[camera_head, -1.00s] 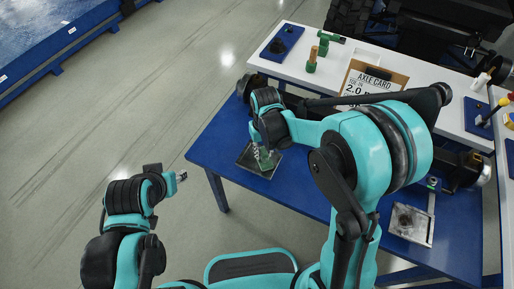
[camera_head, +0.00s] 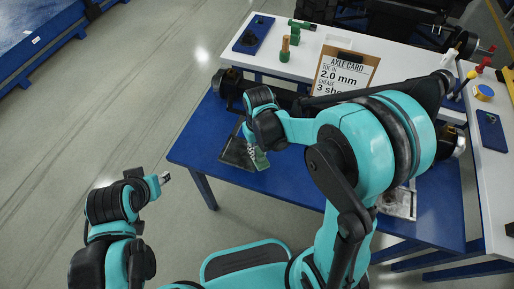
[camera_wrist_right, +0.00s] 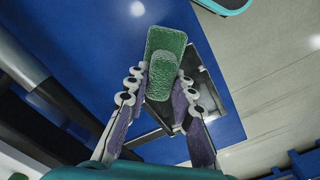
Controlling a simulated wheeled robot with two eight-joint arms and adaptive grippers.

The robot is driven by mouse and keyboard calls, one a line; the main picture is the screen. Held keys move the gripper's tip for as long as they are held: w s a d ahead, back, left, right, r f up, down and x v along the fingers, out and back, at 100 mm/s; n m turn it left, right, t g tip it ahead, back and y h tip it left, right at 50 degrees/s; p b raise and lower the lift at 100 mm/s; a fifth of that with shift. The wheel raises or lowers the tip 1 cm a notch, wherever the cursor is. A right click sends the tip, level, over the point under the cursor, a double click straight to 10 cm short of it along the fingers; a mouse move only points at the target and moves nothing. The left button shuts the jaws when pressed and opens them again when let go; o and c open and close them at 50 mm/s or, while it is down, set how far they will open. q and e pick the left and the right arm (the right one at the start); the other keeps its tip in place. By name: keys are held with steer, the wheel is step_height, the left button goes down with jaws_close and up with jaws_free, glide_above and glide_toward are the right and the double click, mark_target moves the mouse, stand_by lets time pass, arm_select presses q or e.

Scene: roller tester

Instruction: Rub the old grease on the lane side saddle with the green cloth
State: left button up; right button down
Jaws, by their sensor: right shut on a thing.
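My right gripper (camera_head: 252,147) is shut on the green cloth (camera_head: 260,160), a thick folded pad. In the right wrist view the cloth (camera_wrist_right: 165,48) sticks out beyond the two fingers (camera_wrist_right: 158,100). The gripper and cloth are over or beside a dark shallow tray (camera_head: 232,155) at the left part of the blue table; the tray also shows in the right wrist view (camera_wrist_right: 214,88). I cannot tell whether cloth and tray touch. I cannot make out the lane side saddle or its grease. My left gripper (camera_head: 163,179) is apart from the table, over the floor; its jaw opening is unclear.
A dark axle with a round end (camera_head: 228,80) lies along the back of the blue table (camera_head: 200,130), partly behind my right arm. A second tray (camera_head: 402,204) is at the right. The white bench (camera_head: 300,65) behind carries an axle card (camera_head: 345,72) and green-ended tools (camera_head: 285,48).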

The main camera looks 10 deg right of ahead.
steer(key=shift+w+a+r, duration=0.1)
steer(key=shift+w+a, duration=0.5)
steer(key=shift+a, duration=0.3)
steer(key=shift+w+a, duration=0.6)
steer(key=shift+a, duration=0.25)
steer(key=shift+w+a, duration=0.6)
steer(key=shift+a, duration=0.25)
steer(key=shift+w+a+b, duration=0.3)
steer(key=shift+w+a, duration=0.2)
steer(key=shift+a, duration=0.35)
steer(key=shift+s+d+f, duration=0.1)
steer(key=shift+s+d, duration=0.45)
steer(key=shift+d, duration=0.2)
steer(key=shift+s+d+f, duration=0.1)
steer(key=shift+s+d, duration=0.45)
steer(key=shift+d, duration=0.2)
steer(key=shift+s+d+r, duration=0.15)
steer(key=shift+s+d, duration=0.4)
steer(key=shift+d, duration=0.35)
steer(key=shift+s+d+f, duration=0.1)
steer(key=shift+s+d, duration=0.25)
steer(key=shift+d, duration=0.2)
steer(key=shift+s+d+f, duration=0.1)
steer(key=shift+s+d, duration=0.2)
steer(key=shift+d, duration=0.2)
